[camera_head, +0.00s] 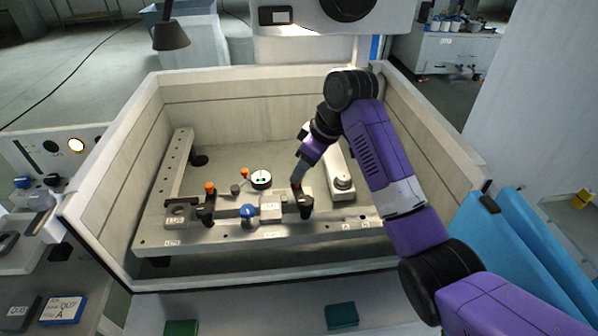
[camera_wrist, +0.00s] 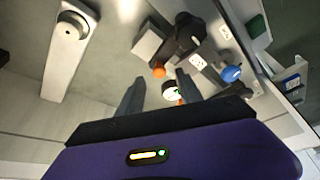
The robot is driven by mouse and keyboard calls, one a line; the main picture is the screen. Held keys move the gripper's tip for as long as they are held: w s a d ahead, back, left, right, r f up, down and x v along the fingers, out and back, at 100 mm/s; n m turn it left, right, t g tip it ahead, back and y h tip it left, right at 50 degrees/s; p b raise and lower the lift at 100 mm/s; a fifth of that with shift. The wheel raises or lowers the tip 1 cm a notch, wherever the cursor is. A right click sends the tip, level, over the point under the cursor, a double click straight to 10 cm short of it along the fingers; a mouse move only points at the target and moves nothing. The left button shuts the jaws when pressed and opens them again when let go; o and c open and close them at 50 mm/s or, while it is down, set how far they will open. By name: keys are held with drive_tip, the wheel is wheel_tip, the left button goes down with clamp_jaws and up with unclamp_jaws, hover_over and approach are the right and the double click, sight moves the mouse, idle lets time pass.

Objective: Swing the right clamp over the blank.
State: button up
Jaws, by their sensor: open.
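The right clamp (camera_head: 305,207) is a black post on the front rail. In the wrist view, the right clamp (camera_wrist: 186,36) has an orange knob (camera_wrist: 158,71). My gripper (camera_head: 297,183) is at this clamp, fingers pointing down. In the wrist view, my gripper (camera_wrist: 159,78) is open, with the knob showing between its fingertips; contact cannot be told. A pale labelled block (camera_head: 271,211), possibly the blank, lies left of the right clamp beside a blue knob (camera_head: 248,212). The left clamp (camera_head: 205,213) is black with an orange knob (camera_head: 210,188). My gripper partly hides the right clamp in the head view.
A round-topped fixture (camera_head: 342,184) stands to the right. Tank walls (camera_head: 95,235) surround the work, with the machine head (camera_head: 300,18) above. Bare tank floor lies behind.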

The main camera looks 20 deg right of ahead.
drive_tip(key=shift+x, duration=1.5)
drive_tip(key=shift+c, duration=0.4)
clamp_jaws()
